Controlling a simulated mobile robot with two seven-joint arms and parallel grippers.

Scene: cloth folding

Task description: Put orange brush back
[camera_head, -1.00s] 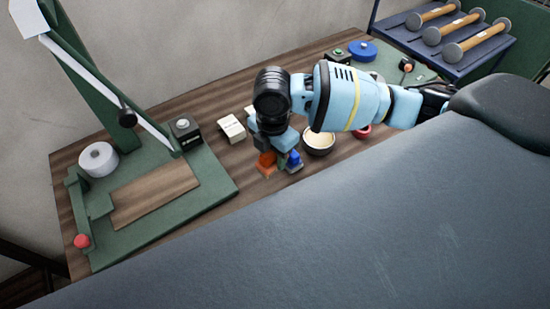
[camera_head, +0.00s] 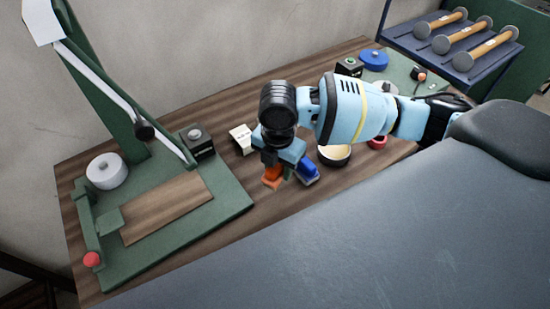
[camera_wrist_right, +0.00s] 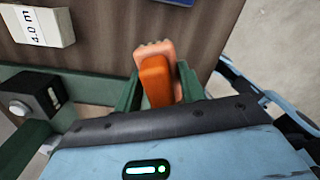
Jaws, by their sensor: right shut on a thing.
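The orange brush (camera_head: 272,176) is at the tip of my right gripper (camera_head: 276,163), low over the wooden table, in the head view. The arm comes in from the right and hides much of the brush from above. In the right wrist view, the orange brush (camera_wrist_right: 157,80) stands between the two green fingers of the right gripper (camera_wrist_right: 160,92), which are shut on it. Its paler bristle end points away from the palm. I cannot tell whether it touches the table. My left gripper is not in view.
A blue brush-like object (camera_head: 308,172) lies just right of the gripper. A white box (camera_head: 241,139) and a bowl (camera_head: 335,157) are close by. A green press stand (camera_head: 228,199) fills the left. Several hammers sit on a rack (camera_head: 486,62) at the back right.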

